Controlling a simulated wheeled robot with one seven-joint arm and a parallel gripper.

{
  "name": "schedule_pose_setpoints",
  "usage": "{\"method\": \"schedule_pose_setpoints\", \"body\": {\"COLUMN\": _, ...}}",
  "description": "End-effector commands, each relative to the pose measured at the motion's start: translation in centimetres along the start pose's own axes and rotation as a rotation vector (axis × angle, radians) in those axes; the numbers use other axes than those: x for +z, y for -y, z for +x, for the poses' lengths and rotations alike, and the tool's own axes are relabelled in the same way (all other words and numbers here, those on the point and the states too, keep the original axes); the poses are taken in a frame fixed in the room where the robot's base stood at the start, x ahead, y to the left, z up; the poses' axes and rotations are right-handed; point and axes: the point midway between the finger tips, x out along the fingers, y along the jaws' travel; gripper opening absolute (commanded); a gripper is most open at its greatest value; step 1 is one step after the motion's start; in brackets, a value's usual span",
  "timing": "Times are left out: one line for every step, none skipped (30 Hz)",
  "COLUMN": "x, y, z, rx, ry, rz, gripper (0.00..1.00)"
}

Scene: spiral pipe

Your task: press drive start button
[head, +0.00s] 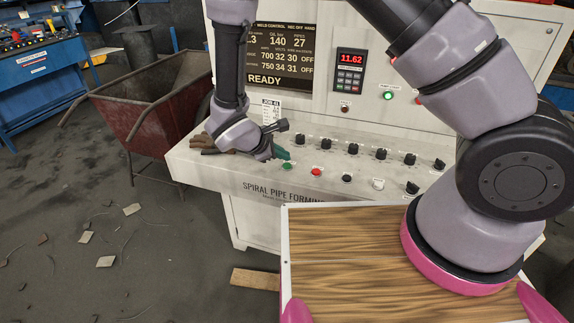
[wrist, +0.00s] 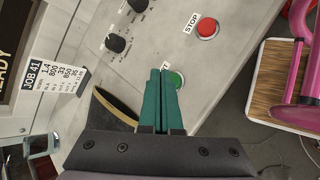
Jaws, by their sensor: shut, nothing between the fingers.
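A green button (head: 287,167) sits on the sloped console desk, left of a red button (head: 316,172). In the wrist view the green button (wrist: 178,79) is partly hidden behind my fingers, and its label is mostly covered. The red button (wrist: 207,28) there is labelled STOP. My gripper (head: 283,153) is over the desk's left part. Its teal fingers (wrist: 160,71) are shut and empty, their tips right beside the green button in the picture. I cannot tell whether they touch it or hover above it.
A dark and tan glove (wrist: 113,107) lies beside my fingers. Black knobs (head: 352,148) line the desk. A JOB 41 card (head: 271,110) stands behind my gripper. The upright panel (head: 286,55) reads READY. A red cart (head: 150,110) stands left of the console.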

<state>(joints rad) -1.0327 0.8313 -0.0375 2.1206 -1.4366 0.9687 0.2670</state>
Motion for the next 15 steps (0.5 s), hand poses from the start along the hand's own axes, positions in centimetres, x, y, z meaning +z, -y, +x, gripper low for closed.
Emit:
{"method": "schedule_pose_setpoints", "body": {"x": 0.0, "y": 0.0, "z": 0.0, "rx": 0.0, "ry": 0.0, "rz": 0.0, "gripper": 0.0}}
{"method": "schedule_pose_setpoints", "body": {"x": 0.0, "y": 0.0, "z": 0.0, "rx": 0.0, "ry": 0.0, "rz": 0.0, "gripper": 0.0}}
{"method": "schedule_pose_setpoints", "body": {"x": 0.0, "y": 0.0, "z": 0.0, "rx": 0.0, "ry": 0.0, "rz": 0.0, "gripper": 0.0}}
{"method": "schedule_pose_setpoints", "body": {"x": 0.0, "y": 0.0, "z": 0.0, "rx": 0.0, "ry": 0.0, "rz": 0.0, "gripper": 0.0}}
{"method": "schedule_pose_setpoints", "body": {"x": 0.0, "y": 0.01, "z": 0.0, "rx": 0.0, "ry": 0.0, "rz": 0.0, "gripper": 0.0}}
{"method": "schedule_pose_setpoints", "body": {"x": -0.01, "y": 0.02, "z": 0.02, "rx": 0.0, "ry": 0.0, "rz": 0.0, "gripper": 0.0}}
{"method": "schedule_pose_setpoints", "body": {"x": -0.03, "y": 0.04, "z": 0.05, "rx": 0.0, "ry": 0.0, "rz": 0.0, "gripper": 0.0}}
{"method": "schedule_pose_setpoints", "body": {"x": -0.06, "y": 0.08, "z": 0.09, "rx": 0.0, "ry": 0.0, "rz": -0.001, "gripper": 0.0}}
{"method": "schedule_pose_setpoints", "body": {"x": -0.12, "y": 0.13, "z": 0.17, "rx": 0.0, "ry": 0.0, "rz": -0.001, "gripper": 0.0}}
{"method": "schedule_pose_setpoints", "body": {"x": -0.17, "y": 0.19, "z": 0.25, "rx": 0.0, "ry": 0.001, "rz": -0.001, "gripper": 0.0}}
{"method": "schedule_pose_setpoints", "body": {"x": -0.22, "y": 0.25, "z": 0.33, "rx": 0.0, "ry": 0.001, "rz": -0.001, "gripper": 0.0}}
{"method": "schedule_pose_setpoints", "body": {"x": -0.3, "y": 0.32, "z": 0.44, "rx": 0.0, "ry": 0.001, "rz": -0.001, "gripper": 0.0}}
{"method": "schedule_pose_setpoints", "body": {"x": -0.35, "y": 0.38, "z": 0.5, "rx": 0.0, "ry": 0.001, "rz": -0.001, "gripper": 0.0}}
{"method": "schedule_pose_setpoints", "body": {"x": -0.39, "y": 0.41, "z": 0.56, "rx": 0.0, "ry": 0.001, "rz": -0.001, "gripper": 0.0}}
{"method": "schedule_pose_setpoints", "body": {"x": -0.42, "y": 0.43, "z": 0.59, "rx": 0.0, "ry": 0.001, "rz": 0.0, "gripper": 0.0}}
